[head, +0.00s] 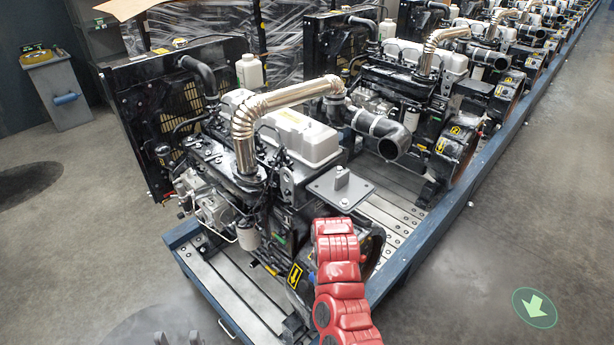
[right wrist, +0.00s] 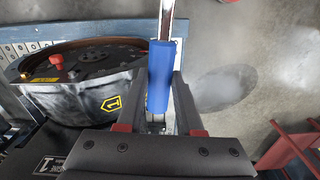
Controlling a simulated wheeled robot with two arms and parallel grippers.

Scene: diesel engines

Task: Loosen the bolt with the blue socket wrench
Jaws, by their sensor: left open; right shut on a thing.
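The blue socket wrench (right wrist: 161,75) is in the right wrist view, with a blue sleeve and a bright metal shaft running up out of the frame. My right gripper (right wrist: 161,90) is shut around the blue sleeve. In the head view my red right arm hides that gripper and the wrench. A red knob-like piece (right wrist: 57,62) stands on the round dark flywheel part (right wrist: 95,60), left of the wrench and apart from it. I cannot tell whether it is the bolt. My left gripper (head: 177,338) shows only its fingertips at the bottom edge, open and empty.
The nearest engine (head: 240,165) stands on a long blue-edged platform (head: 412,262), with more engines in a row behind it. A grey plate (head: 341,188) juts from the nearest engine. A grey stand (head: 57,95) is at the far left.

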